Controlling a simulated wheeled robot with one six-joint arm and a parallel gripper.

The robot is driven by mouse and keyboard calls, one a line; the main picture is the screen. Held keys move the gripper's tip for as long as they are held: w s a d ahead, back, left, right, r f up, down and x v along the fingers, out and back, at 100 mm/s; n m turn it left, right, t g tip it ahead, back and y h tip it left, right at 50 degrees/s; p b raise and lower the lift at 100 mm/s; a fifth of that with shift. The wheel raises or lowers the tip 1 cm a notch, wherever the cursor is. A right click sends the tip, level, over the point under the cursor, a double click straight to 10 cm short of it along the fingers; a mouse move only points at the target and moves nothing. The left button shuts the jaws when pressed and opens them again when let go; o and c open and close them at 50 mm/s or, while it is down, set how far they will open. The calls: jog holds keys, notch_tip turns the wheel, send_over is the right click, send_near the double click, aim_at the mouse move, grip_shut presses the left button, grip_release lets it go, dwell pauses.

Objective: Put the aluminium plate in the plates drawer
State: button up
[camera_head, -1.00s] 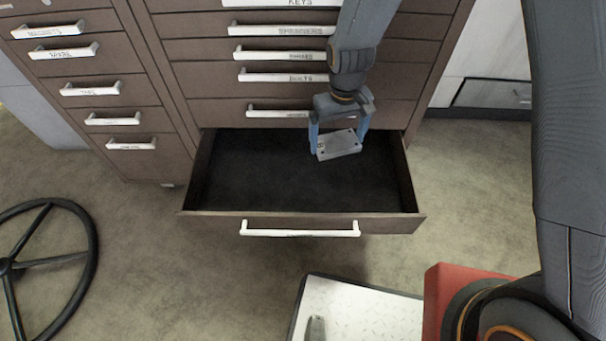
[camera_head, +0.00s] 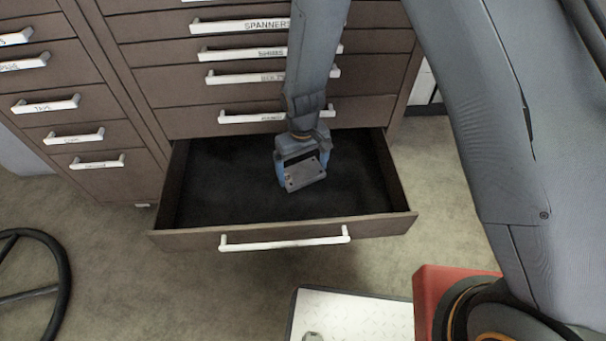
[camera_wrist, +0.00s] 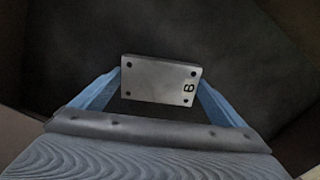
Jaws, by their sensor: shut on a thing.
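The aluminium plate (camera_head: 304,174) is a small grey block with holes near its corners. It also shows in the wrist view (camera_wrist: 160,80), with a dark mark like an 8 or B at its right end. My gripper (camera_head: 303,172) is shut on the plate, with one blue finger at each end. The open bottom drawer (camera_head: 285,234) has a dark, empty-looking floor and a white handle. The gripper and plate are over or inside the drawer, right of its middle; the gap to the floor cannot be told. The drawer's label is not readable.
Closed drawers with white handles (camera_head: 272,76) rise behind the open one, and another drawer column (camera_head: 70,110) stands left. A white-topped surface (camera_head: 350,318) and a red block (camera_head: 440,290) are in front. A black wheel (camera_head: 62,270) is at lower left.

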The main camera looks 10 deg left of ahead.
jog(key=shift+f, duration=1.25)
jog(key=shift+f, duration=0.1)
jog(key=o, duration=1.2)
jog(key=shift+c, duration=0.2)
notch_tip(320, 180, up, 11)
jog(key=shift+f+p, duration=0.1)
jog(key=shift+p, duration=0.8)
jog(key=shift+r, duration=1)
notch_tip(320, 180, up, 16)
jog(key=m, duration=0.2)
send_over(303, 173)
jog(key=s+d, duration=0.5)
jog(key=d, duration=0.4)
jog(key=s+d+r+m, duration=0.2)
jog(key=s+d+r, duration=0.6)
jog(key=s, duration=0.4)
jog(key=shift+d+y, duration=0.3)
jog(key=shift+d, duration=0.25)
